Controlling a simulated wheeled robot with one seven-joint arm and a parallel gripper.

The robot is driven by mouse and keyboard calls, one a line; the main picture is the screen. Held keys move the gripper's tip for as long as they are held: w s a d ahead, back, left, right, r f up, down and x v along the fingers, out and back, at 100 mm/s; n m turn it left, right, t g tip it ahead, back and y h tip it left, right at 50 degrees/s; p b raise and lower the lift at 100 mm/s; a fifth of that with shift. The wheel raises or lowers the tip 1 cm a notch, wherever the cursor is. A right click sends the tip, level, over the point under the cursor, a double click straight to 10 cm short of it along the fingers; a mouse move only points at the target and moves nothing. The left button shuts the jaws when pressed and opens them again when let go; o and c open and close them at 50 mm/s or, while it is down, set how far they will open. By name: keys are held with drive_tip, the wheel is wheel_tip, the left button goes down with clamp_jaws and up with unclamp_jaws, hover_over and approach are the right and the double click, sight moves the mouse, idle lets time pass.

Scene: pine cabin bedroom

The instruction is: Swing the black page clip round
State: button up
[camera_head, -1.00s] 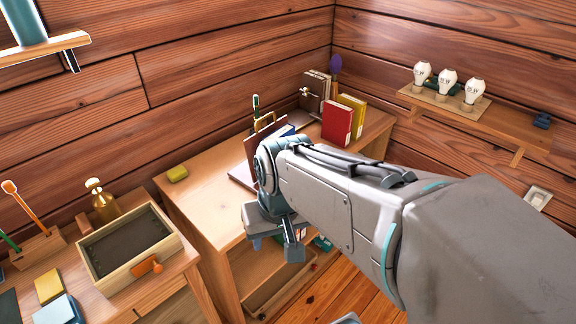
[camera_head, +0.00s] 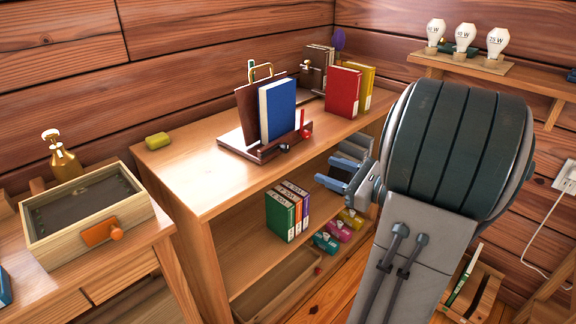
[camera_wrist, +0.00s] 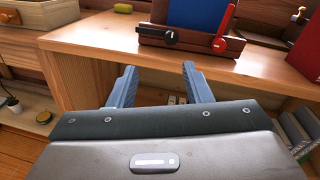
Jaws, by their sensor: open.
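The black page clip (camera_wrist: 155,38) lies about level along the front lip of the dark red-brown book stand (camera_wrist: 195,48) in the wrist view. A red page clip (camera_wrist: 225,28) stands upright to its right on the same lip; it also shows in the head view (camera_head: 302,120). The blue book (camera_head: 278,108) rests upright on the stand, on top of the desk. My gripper (camera_wrist: 159,68) is open and empty, its two fingers apart, pointing at the desk's front edge below the stand.
A yellow block (camera_head: 157,140) lies left. The shelf below holds small books (camera_head: 281,214) and coloured items. A wooden box (camera_head: 80,230) stands on the left table.

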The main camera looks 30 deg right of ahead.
sight(288, 149)
drive_tip(key=shift+m+t+h, duration=0.3)
drive_tip(key=shift+m+t, duration=0.1)
drive_tip(key=b+x, duration=0.1)
drive_tip(key=x, duration=0.7)
drive_tip(key=d+b+x, duration=0.1)
drive_tip(key=x, duration=0.4)
drive_tip(key=shift+w+d+f+b, duration=0.1)
drive_tip(key=shift+w+f+b, duration=0.05)
drive_tip(key=shift+w+b, duration=0.15)
clamp_jaws()
